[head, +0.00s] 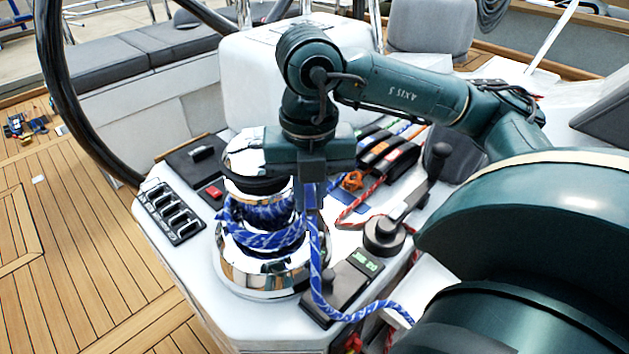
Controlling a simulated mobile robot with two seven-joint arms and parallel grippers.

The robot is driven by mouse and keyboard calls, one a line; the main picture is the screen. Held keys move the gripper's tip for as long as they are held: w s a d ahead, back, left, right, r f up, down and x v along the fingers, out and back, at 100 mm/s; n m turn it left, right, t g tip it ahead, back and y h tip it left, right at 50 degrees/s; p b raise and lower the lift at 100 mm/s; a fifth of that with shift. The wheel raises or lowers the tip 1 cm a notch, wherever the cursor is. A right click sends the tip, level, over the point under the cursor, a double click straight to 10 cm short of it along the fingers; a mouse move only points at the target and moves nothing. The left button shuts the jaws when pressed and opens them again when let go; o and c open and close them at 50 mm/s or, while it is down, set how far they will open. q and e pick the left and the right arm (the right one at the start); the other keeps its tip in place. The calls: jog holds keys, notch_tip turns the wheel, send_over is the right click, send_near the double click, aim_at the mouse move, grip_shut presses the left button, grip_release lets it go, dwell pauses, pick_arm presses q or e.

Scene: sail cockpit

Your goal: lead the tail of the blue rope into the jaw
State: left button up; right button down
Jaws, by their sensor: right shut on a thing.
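A chrome winch (243,155) stands on the white console. The blue rope (262,240) is wrapped in turns around its drum. The dark ring of the jaw (252,184) runs around the winch near its top, partly hidden by my right gripper. My right gripper (311,200) points down at the winch's right side, shut on the blue rope. From the fingers the rope hangs down beside the drum, bends at the console and runs right to the front edge. The exact grip on the rope is small and partly hidden. My left gripper is not in view.
A switch panel (168,212) lies left of the winch, and a small display unit (345,288) right of its base. A black lever (388,232) and rope clutches (388,155) with a red rope (357,207) are to the right. A black steering wheel (62,90) rises at left.

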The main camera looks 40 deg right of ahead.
jog(key=shift+a+m, duration=0.9)
jog(key=shift+w+a+r+m+p, duration=0.1)
jog(key=shift+w+a+m+p, duration=0.1)
jog(key=shift+a+m+p, duration=0.9)
jog(key=c, duration=0.8)
grip_release()
jog(key=shift+b, duration=0.3)
jog(key=shift+c, duration=0.2)
